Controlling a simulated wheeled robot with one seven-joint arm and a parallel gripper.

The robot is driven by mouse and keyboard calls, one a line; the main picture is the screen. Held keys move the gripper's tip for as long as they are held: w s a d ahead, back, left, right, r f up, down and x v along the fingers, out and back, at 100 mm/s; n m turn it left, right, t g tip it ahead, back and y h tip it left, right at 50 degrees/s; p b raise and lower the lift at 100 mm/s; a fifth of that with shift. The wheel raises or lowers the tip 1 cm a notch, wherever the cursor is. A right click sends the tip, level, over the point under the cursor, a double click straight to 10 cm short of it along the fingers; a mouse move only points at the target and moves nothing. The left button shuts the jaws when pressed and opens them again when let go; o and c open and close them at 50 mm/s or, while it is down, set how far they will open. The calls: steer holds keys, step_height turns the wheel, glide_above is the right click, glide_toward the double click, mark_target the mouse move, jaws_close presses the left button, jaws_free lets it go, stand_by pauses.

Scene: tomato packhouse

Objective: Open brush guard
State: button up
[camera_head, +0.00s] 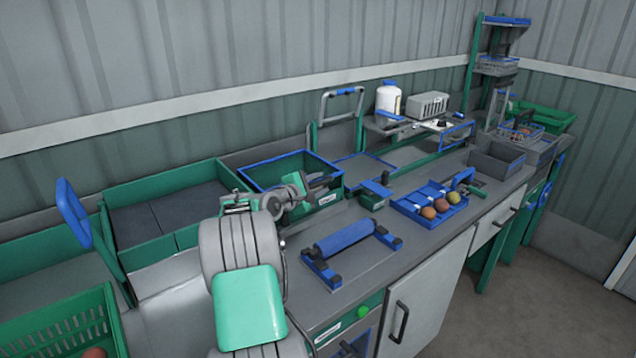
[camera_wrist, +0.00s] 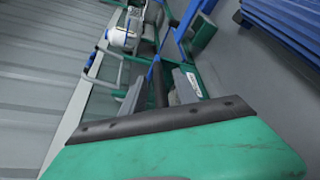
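No part is plainly marked as the brush guard. A blue rectangular frame (camera_head: 262,162) rims a green box with a white label (camera_head: 328,199) on the bench, left of the middle. A blue roller (camera_head: 343,238) lies between black end holders in front of it; blue ribbed material shows at the top right of the wrist view (camera_wrist: 285,25). My gripper (camera_head: 326,183) is over the box's right part, and my wrist hides part of the box. In the wrist view two grey fingers of my gripper (camera_wrist: 158,92) stand apart, with a dark bar between them. I cannot tell whether they touch it.
A blue tray (camera_head: 412,212) with several tomatoes stands right of the roller. A large green crate (camera_head: 165,241) is at the left. Bare bench lies around the roller.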

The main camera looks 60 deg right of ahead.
steer(key=shift+d+f, duration=0.1)
steer(key=shift+d, duration=0.4)
steer(key=shift+a, duration=0.1)
jaws_close()
stand_by(1.0)
